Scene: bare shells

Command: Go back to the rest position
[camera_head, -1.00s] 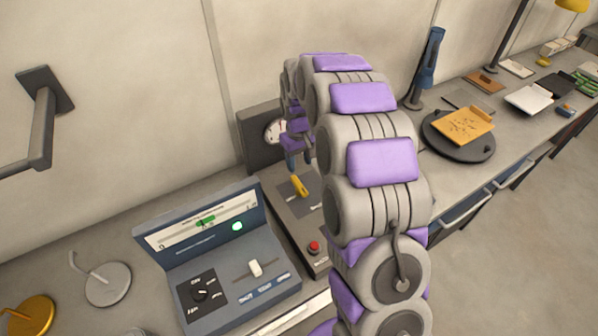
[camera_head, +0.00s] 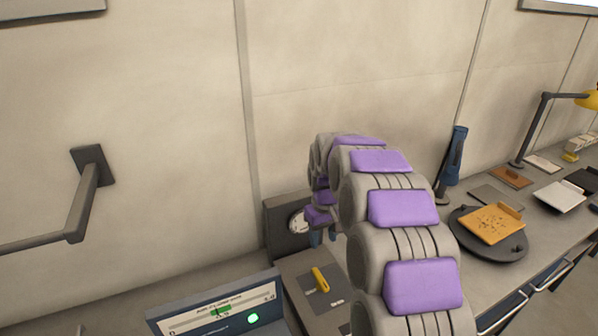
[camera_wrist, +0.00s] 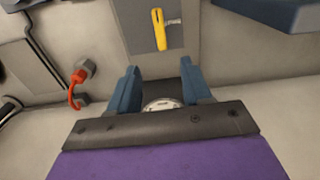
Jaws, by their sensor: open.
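My gripper (camera_wrist: 162,90) shows in the wrist view as two blue fingers spread apart, with nothing between them. Past the fingers is part of a round white gauge (camera_wrist: 163,104), partly hidden by the gripper's dark bar. A yellow lever (camera_wrist: 159,30) on a grey plate lies beyond the fingertips, apart from them. In the head view my arm arches over the bench, and only a bit of the blue fingers shows beside the gauge (camera_head: 298,222). The yellow lever (camera_head: 320,279) is below and near them.
A blue console (camera_head: 222,309) with a lit green light stands at the bottom. A dark turntable (camera_head: 515,245) carries an orange board (camera_head: 491,223) at right. A wall bracket (camera_head: 88,195) juts out at left. A red hooked part (camera_wrist: 77,89) shows in the wrist view.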

